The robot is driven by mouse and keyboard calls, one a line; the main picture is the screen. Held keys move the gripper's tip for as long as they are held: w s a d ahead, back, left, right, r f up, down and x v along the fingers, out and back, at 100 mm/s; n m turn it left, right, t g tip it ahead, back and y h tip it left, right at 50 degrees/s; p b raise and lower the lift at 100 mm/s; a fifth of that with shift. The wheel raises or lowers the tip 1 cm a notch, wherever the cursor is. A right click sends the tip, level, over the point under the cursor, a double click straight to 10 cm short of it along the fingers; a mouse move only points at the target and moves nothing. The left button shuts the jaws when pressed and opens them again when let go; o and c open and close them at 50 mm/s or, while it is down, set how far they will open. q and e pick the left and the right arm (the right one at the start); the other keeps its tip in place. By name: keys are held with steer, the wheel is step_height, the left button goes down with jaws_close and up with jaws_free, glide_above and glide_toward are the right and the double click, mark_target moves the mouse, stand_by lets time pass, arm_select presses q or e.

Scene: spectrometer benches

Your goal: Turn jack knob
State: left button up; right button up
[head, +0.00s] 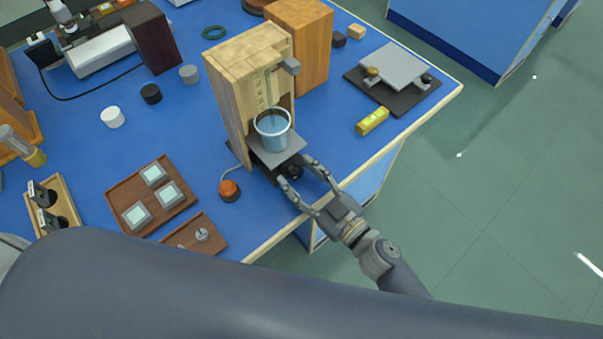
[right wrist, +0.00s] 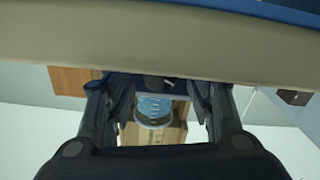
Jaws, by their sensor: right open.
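A jack with a grey platform (head: 276,151) stands in the opening of a wooden housing (head: 231,105), at the bench's front edge. A beaker of bluish liquid (head: 272,131) rests on the platform; it also shows in the right wrist view (right wrist: 153,108). The jack's dark knob (head: 293,171) faces the front. My right gripper (head: 296,172) is open, with its fingertips on either side of the knob. I cannot tell whether they touch it. Both fingers show in the right wrist view (right wrist: 158,95). My left gripper is not in view.
An orange knob-like device (head: 229,189) with a cable sits left of the jack. Wooden trays (head: 121,200) lie further left. A yellow level (head: 372,121) and a balance-like device with a grey plate (head: 396,65) are at the right. The floor right of the bench is clear.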

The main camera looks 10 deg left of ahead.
steer(key=c, duration=1.1)
steer(key=shift+o, duration=0.2)
steer(key=shift+f+m+b, duration=0.15)
steer(key=shift+m+b, duration=0.65)
steer(key=shift+m, duration=0.2)
steer(key=shift+m+b, duration=0.55)
steer(key=shift+m, duration=1.25)
